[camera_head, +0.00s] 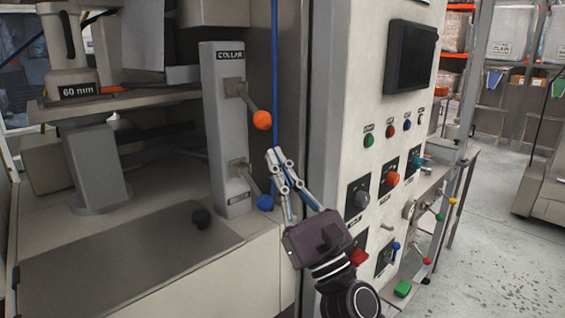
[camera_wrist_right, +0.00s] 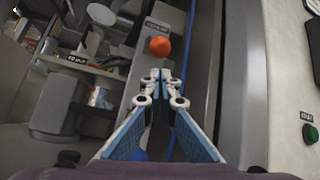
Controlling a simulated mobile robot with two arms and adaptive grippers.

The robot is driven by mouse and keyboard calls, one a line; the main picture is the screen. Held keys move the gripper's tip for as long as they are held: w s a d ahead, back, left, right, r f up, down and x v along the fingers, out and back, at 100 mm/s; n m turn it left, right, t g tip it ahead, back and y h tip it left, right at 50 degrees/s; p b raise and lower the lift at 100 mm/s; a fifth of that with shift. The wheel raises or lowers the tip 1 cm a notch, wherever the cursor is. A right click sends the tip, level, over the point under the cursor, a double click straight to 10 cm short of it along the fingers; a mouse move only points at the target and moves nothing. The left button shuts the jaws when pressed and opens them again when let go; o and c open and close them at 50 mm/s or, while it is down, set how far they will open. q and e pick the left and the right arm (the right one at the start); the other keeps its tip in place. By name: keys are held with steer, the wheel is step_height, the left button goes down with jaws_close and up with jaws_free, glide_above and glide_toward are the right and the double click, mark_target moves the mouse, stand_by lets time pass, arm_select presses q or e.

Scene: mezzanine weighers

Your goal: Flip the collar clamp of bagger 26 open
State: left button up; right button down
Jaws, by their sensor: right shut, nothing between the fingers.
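A grey upright post (camera_head: 225,130) on the machine bears a plate labelled COLLAR (camera_head: 230,55). Below that plate, a lever with an orange knob (camera_head: 262,120) sticks out to the right and slopes down. A second lever with a blue knob (camera_head: 265,202) is lower on the same post. My right gripper (camera_head: 274,157) is shut and empty, right of the post, its tips between the two knobs in height. In the right wrist view, the orange knob (camera_wrist_right: 160,46) is just beyond the shut fingertips (camera_wrist_right: 161,76), apart from them in the picture. My left gripper is not in view.
A control cabinet (camera_head: 345,95) with a dark screen (camera_head: 411,55), buttons and knobs stands close on the right. A blue hose (camera_head: 275,70) runs down behind the gripper. A part marked 60 mm (camera_head: 78,91) is at left. Open floor (camera_head: 490,240) lies at far right.

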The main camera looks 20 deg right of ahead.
mark_target(253, 109)
arm_select(q)
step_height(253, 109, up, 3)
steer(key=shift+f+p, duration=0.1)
steer(key=shift+p, duration=0.95)
arm_select(e)
steer(key=x, duration=0.5)
steer(key=shift+w+r, duration=0.25)
steer(key=shift+w, duration=0.05)
